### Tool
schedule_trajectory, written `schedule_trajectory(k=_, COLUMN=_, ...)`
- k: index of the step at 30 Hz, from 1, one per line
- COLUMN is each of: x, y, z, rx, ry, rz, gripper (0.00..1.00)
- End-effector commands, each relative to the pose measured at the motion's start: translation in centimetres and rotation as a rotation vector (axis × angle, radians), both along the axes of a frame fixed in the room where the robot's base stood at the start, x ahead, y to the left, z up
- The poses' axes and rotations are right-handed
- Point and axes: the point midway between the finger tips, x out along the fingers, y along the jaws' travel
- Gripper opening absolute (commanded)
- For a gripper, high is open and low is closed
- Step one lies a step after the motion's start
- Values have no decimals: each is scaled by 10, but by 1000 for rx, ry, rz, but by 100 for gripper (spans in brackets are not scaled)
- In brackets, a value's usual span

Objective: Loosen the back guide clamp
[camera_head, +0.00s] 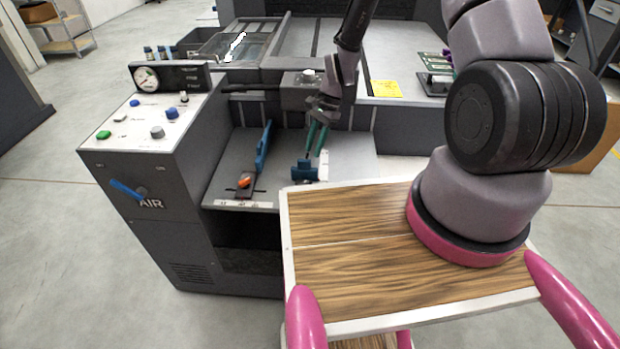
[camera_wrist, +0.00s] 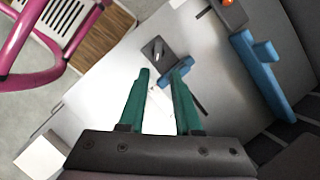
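My gripper (camera_head: 317,148) has two green fingers and hangs above the shelf of the grey machine. In the wrist view the gripper (camera_wrist: 162,74) is open, with nothing between its fingers. Just beyond the fingertips is a dark clamp block (camera_wrist: 157,51) with a dark lever on top. A short blue guide (camera_wrist: 184,74) lies beside it, partly behind the right finger; this guide (camera_head: 303,173) is below the gripper in the head view. A second, longer blue guide (camera_head: 263,148) stands to the left, with an orange-levered clamp (camera_head: 245,182). I cannot tell which clamp is the back one.
A control panel (camera_head: 150,120) with buttons and a gauge stands left of the shelf. A blue air lever (camera_head: 127,190) is on its front. My wood-topped base (camera_head: 350,220) is close to the shelf's right front. Bare shelf lies between the guides.

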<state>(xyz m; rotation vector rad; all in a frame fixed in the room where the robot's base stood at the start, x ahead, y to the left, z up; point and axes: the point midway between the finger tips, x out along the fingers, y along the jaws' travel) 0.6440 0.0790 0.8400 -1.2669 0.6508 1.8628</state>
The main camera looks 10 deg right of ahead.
Motion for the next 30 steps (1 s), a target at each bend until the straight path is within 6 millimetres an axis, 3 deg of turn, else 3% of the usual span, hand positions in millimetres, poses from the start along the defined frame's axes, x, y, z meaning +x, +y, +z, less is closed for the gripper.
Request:
schedule_trajectory(k=8, x=-9, y=9, z=-28, rx=3, ry=19, rz=-11, gripper=32)
schedule_trajectory(k=21, x=-25, y=33, z=-98, rx=2, ry=19, rz=-11, gripper=32)
schedule_trajectory(k=30, x=-27, y=37, z=-110, rx=2, ry=15, rz=-12, gripper=32)
